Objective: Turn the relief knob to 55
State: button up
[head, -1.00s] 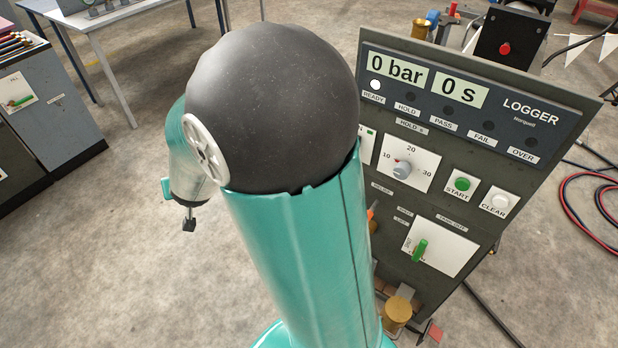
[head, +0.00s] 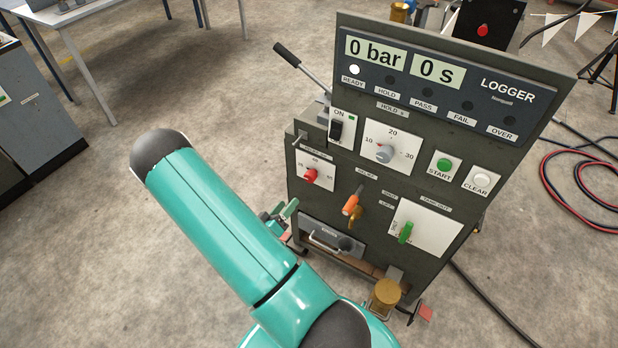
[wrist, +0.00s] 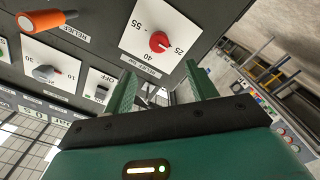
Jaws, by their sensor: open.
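The relief knob (head: 311,176) is a small red knob on a white plate, low on the left of the logger panel. In the wrist view the red knob (wrist: 159,41) shows upside down, with 25, 40 and 55 around it. Its pale mark seems to point near 25, but is too small to read surely. My gripper (wrist: 163,85) is open and empty, its two green fingers apart, with the knob beyond the tips. In the head view my gripper (head: 284,214) is partly hidden by my arm, below and left of the knob.
An orange-handled lever (head: 351,205), a grey hold knob (head: 385,153), a black ON switch (head: 336,129) and a green lever (head: 405,232) are nearby on the panel. A drawer with a handle (head: 325,240) lies below the knob. A long lever (head: 300,65) rises behind.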

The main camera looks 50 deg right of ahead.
aim_at(308, 179)
jog(key=d, duration=0.9)
jog(key=w+d, duration=0.1)
jog(key=d, duration=0.3)
jog(key=shift+w+d, duration=0.1)
jog(key=shift+d, duration=0.25)
jog(key=c, duration=1)
